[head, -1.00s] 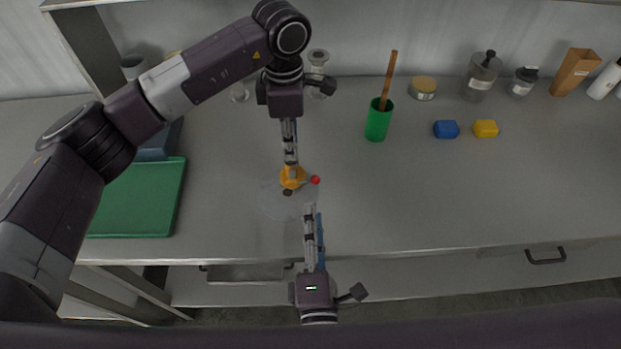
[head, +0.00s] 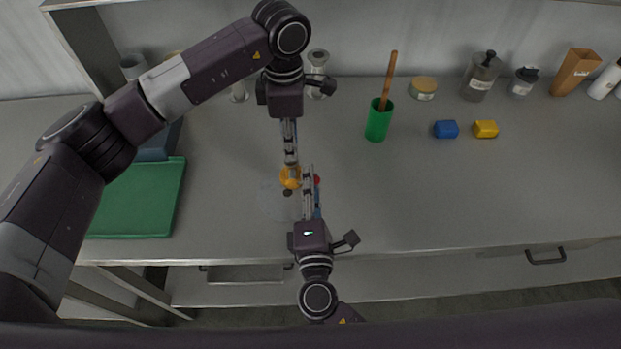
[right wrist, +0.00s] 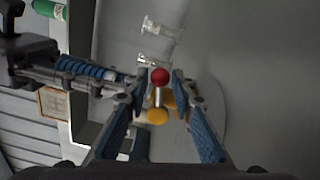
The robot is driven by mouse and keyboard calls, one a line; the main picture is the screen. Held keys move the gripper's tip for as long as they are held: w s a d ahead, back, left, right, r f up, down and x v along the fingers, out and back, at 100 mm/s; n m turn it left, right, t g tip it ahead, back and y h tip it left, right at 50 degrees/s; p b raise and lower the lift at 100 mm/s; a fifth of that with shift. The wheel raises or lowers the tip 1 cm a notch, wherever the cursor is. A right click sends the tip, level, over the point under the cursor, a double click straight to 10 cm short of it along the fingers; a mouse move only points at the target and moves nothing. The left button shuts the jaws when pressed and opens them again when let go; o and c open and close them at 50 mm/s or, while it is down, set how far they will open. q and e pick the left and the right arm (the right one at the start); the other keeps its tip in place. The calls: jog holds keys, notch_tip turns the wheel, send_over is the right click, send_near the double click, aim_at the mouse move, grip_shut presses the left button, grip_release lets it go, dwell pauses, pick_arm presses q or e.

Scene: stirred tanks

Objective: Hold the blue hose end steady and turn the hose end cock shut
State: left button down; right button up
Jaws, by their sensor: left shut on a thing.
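An orange cock body (head: 288,175) shows at my left gripper's fingertips; it looks yellow in the right wrist view (right wrist: 157,116). My left gripper (head: 291,166) points down from above and is shut on it. A red ball (right wrist: 159,76) on a pale metal stem stands out from the cock; in the head view the red ball (head: 317,180) is partly covered. My right gripper (head: 311,174) is open, its two fingers (right wrist: 158,84) on either side of the red ball, with gaps visible. I cannot make out a blue hose for certain.
A clear round rim (head: 275,208) lies below the cock. A green tray (head: 150,205) is at the left. A green cup (head: 377,122) with a wooden stick, a blue block (head: 446,129) and a yellow block (head: 486,129) stand to the right. The right front bench is clear.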

grip_shut()
jog(key=shift+f+m, duration=0.3)
jog(key=shift+m, duration=0.45)
jog(key=shift+f+m, duration=0.25)
jog(key=shift+m, duration=0.5)
jog(key=shift+o, duration=1.3)
grip_release()
jog(key=shift+s, duration=0.1)
jog(key=s, duration=1.2)
jog(key=shift+d, duration=0.1)
